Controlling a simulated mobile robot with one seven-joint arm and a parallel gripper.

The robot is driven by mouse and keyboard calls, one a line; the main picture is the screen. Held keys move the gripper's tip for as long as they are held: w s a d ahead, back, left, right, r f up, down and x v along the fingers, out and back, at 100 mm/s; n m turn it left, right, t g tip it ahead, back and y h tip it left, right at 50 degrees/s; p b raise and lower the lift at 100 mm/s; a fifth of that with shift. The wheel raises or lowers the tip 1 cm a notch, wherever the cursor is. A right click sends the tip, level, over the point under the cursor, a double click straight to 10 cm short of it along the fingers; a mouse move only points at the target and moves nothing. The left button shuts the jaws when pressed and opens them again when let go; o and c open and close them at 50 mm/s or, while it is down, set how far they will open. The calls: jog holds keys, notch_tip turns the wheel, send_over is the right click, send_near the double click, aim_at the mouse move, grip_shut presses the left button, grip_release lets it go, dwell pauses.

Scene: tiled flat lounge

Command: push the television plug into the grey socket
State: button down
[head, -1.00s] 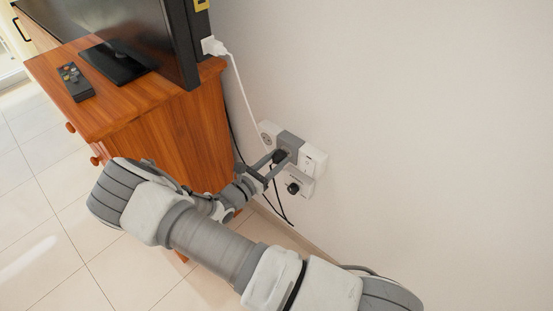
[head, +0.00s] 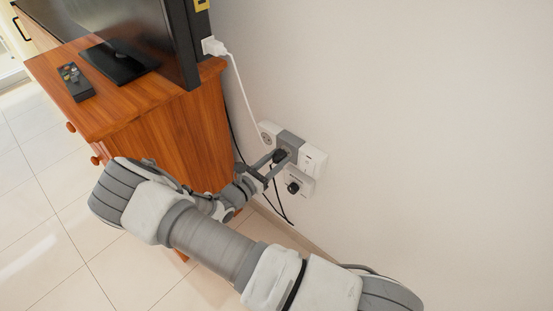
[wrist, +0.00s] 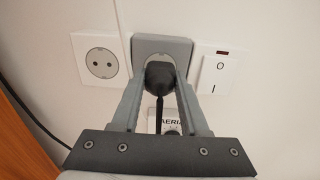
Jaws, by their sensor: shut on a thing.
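The grey socket (head: 290,140) is the middle unit in a row on the wall. In the wrist view the grey socket (wrist: 163,45) has a grey frame and a round pale face. The black television plug (wrist: 159,76) is at that face, and its cable hangs down toward me. I cannot tell how deep its pins sit, as the plug's body hides them. My gripper (wrist: 160,84) is shut on the plug, one finger on each side. In the head view my gripper (head: 277,160) and the plug (head: 281,156) are up against the grey socket.
A white socket (wrist: 102,62) is left of the grey one and a switch (wrist: 219,70) is right. An aerial plate (wrist: 168,124) is below. A wooden cabinet (head: 180,125) with a television (head: 120,25) stands left. A white cable (head: 240,85) hangs along the wall.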

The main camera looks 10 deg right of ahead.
jog(key=shift+w+d, duration=0.3)
jog(key=shift+d, duration=0.1)
jog(key=shift+c, duration=1.7)
grip_release()
jog(key=p+v, duration=0.3)
jog(key=v, duration=1.4)
jog(key=shift+a, duration=0.15)
jog(key=shift+s+a, duration=0.1)
jog(key=shift+s, duration=0.05)
jog(key=b+v, duration=0.1)
jog(key=v, duration=0.7)
jog(key=shift+s+a, duration=0.25)
jog(key=shift+a, duration=0.1)
jog(key=shift+r, duration=0.1)
